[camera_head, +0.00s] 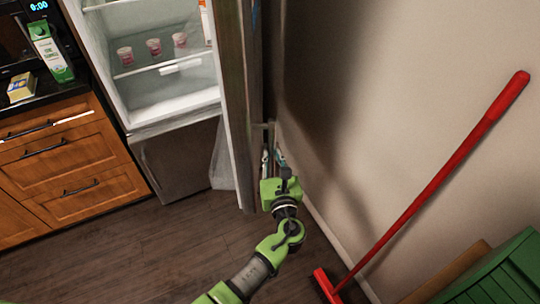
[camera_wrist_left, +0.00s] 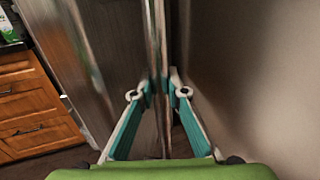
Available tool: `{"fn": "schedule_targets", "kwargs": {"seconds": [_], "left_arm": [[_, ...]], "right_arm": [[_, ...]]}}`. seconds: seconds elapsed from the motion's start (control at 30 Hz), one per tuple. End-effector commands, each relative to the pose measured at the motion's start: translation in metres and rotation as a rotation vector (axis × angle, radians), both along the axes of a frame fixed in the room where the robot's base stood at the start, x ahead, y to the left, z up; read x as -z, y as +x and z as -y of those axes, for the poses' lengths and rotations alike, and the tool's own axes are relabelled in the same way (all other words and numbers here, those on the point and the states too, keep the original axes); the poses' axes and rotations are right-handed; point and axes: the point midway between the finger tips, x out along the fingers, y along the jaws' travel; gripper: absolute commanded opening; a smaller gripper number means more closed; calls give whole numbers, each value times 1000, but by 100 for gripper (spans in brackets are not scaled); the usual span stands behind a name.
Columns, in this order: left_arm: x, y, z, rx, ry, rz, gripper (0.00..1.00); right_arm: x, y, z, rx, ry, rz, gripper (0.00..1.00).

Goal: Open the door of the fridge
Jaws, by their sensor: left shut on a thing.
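The fridge (camera_head: 165,90) stands at the upper middle of the head view, and its lit inside with shelves shows. Its door (camera_head: 235,95) is swung wide open toward the wall on the right, seen nearly edge-on. My left gripper (camera_head: 269,150) is at the outer side of the door, between the door and the wall. In the left wrist view the left gripper (camera_wrist_left: 163,90) has its teal fingers closed around a narrow vertical bar, which looks like the door handle (camera_wrist_left: 160,60). The lower end of the handle is partly hidden by the fingers. My right gripper is not in view.
The beige wall (camera_head: 400,90) is close on the right of the door. A red broom (camera_head: 430,185) leans there, with a green crate-like object (camera_head: 505,275) at the lower right. Wooden drawers (camera_head: 70,165) stand left of the fridge. The wooden floor (camera_head: 150,240) in front is clear.

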Motion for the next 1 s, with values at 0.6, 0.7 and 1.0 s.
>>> {"fn": "schedule_targets", "kwargs": {"seconds": [0.6, 0.7, 1.0], "left_arm": [[0, 1, 0, 1, -1, 0, 31], [0, 1, 0, 1, -1, 0, 31], [1, -26, 6, 1, -1, -2, 31]], "right_arm": [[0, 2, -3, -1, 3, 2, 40], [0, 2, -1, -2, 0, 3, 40], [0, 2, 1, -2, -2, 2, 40]]}}
